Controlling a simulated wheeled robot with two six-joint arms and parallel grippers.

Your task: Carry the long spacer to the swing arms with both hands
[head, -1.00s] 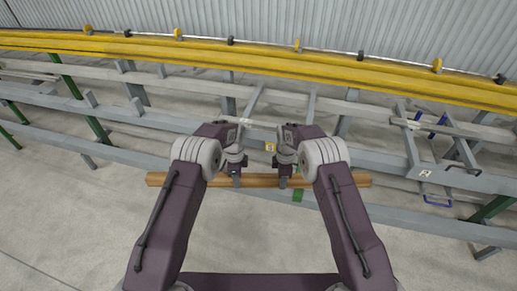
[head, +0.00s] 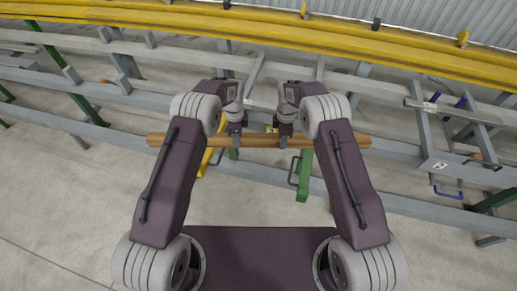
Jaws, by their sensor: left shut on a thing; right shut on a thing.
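The long spacer (head: 259,140) is a brown wooden bar, held level and crosswise in front of me. My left gripper (head: 234,145) is shut on it left of its middle. My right gripper (head: 284,136) is shut on it right of its middle. Both ends stick out beyond my forearms, which hide parts of the bar. Grey arms (head: 252,74) reach from the table towards the bar and may be the swing arms; I cannot tell whether the bar touches them.
Yellow rails (head: 300,40) run across the back above grey beams (head: 400,150). A green post (head: 304,175) with a dark handle and a yellow piece (head: 206,162) stand just below the bar. A grey frame with blue handles (head: 447,193) is at right. Bare floor (head: 60,215) lies at left.

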